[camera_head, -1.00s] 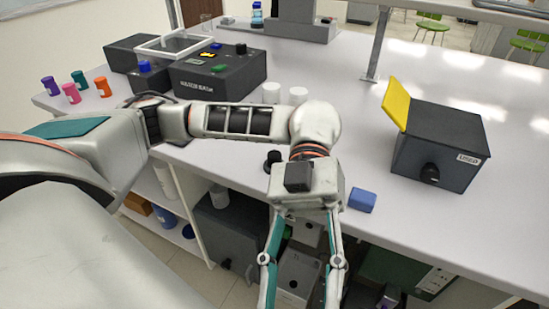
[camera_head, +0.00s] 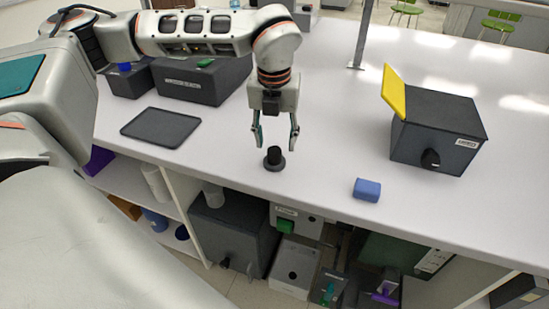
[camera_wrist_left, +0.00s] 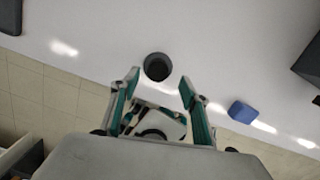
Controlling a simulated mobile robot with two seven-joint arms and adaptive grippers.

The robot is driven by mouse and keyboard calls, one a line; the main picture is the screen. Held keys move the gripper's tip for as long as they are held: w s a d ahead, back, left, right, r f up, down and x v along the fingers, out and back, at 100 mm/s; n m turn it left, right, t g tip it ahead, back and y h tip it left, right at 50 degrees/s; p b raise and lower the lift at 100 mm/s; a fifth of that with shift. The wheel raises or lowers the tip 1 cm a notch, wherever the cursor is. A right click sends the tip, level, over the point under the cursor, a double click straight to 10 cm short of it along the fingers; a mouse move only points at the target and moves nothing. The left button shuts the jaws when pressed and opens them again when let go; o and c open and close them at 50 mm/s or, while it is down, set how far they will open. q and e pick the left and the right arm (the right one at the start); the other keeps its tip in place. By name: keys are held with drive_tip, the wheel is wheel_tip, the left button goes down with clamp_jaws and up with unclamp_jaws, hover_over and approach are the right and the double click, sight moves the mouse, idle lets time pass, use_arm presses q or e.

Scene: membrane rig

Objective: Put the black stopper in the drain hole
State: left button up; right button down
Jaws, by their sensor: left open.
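The black stopper (camera_head: 274,161) stands upright on the white bench near its front edge, its wider base down. It also shows in the left wrist view (camera_wrist_left: 157,67), just beyond and between the fingertips. My left gripper (camera_head: 277,146) points down above the stopper, fingers spread and empty. In the left wrist view the gripper (camera_wrist_left: 160,81) is open with clear space on both sides of the stopper. I cannot make out the drain hole in these views. My right gripper is not in view.
A blue block (camera_head: 367,190) lies right of the stopper. A dark box (camera_head: 435,140) with a raised yellow flap (camera_head: 395,92) stands further right. A flat dark plate (camera_head: 160,127) lies left, before a dark rig box (camera_head: 205,82) partly behind my arm. The bench behind the stopper is clear.

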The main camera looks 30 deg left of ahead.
sight(274, 150)
use_arm(q)
drive_tip(key=f, duration=0.5)
drive_tip(key=shift+w+a+f, duration=0.1)
drive_tip(key=shift+w+a, duration=0.15)
drive_tip(key=shift+a, duration=0.1)
clamp_jaws()
wheel_tip(274, 150, up, 20)
drive_tip(key=p, duration=0.1)
idle(0.5)
